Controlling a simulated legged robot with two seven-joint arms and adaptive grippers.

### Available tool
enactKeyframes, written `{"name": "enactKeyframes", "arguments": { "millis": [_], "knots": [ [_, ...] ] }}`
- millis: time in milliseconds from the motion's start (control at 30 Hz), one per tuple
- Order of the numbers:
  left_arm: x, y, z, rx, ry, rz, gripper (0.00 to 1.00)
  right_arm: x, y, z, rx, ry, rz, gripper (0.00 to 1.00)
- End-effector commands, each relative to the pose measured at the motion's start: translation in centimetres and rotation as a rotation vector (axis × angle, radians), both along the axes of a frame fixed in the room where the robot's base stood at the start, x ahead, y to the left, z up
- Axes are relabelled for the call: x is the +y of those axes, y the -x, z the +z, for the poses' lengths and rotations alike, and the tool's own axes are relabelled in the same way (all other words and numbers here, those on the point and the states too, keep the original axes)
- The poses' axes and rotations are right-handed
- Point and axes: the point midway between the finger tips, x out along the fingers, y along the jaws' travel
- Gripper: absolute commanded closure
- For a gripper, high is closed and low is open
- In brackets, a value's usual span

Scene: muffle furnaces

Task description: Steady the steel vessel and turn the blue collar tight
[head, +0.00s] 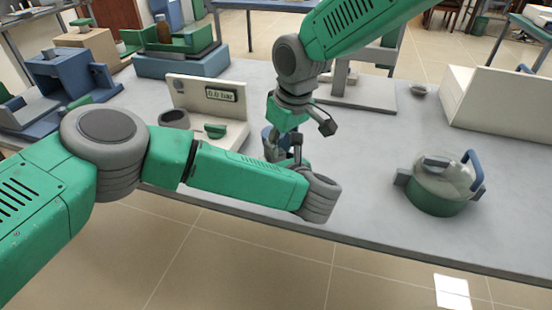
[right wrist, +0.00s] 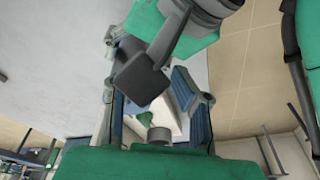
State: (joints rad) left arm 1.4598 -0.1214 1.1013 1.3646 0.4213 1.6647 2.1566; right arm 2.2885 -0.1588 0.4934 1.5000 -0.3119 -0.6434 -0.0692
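My right gripper (head: 282,145) points down over the middle of the bench, near its front edge. In the right wrist view its two blue-grey fingers (right wrist: 158,100) stand apart, with no object clearly held between them. My left arm crosses from the left, and its wrist is close in front of the right gripper. The left gripper's fingers are hidden behind that wrist in the head view. The left wrist also fills the top of the right wrist view. I cannot make out the steel vessel or the blue collar; the arms cover the bench there.
A round pot (head: 441,203) with a green base and blue handle stands at right. A white device (head: 180,90) reading "0.0 bar", with a grey cup (head: 173,118), stands at left. A white box (head: 500,110) stands back right. Bench is free between the pot and the arms.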

Motion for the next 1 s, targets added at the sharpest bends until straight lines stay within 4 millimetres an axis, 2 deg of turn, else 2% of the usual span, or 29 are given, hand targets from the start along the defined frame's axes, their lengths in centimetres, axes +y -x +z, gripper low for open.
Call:
{"name": "enactKeyframes", "arguments": {
  "millis": [33,67,167,400,567,800,1000],
  "knots": [
    [1.9,0.4,-3.4,0.068,-0.031,0.018,1.00,0.8,-0.9,3.9,-0.052,-0.017,0.001,0.93],
    [1.9,0.4,-3.4,0.068,-0.031,0.018,1.00,0.7,-0.9,4.0,-0.053,-0.017,0.001,1.00],
    [1.9,0.4,-3.4,0.068,-0.030,0.017,1.00,0.2,-1.5,4.6,-0.060,-0.012,0.000,1.00],
    [1.9,0.4,-3.4,0.067,-0.027,0.019,1.00,-2.5,-3.9,7.4,-0.092,0.027,0.001,1.00],
    [1.9,0.5,-3.3,0.063,-0.023,0.023,1.00,-3.2,-4.2,6.2,-0.093,0.040,0.000,1.00],
    [1.6,0.4,-3.2,0.062,-0.022,0.016,1.00,-3.1,-4.2,2.6,-0.088,0.040,0.006,1.00],
    [1.5,0.5,-3.0,0.059,-0.022,0.014,1.00,-3.1,-4.1,0.8,-0.086,0.038,0.005,1.00]
  ]
}}
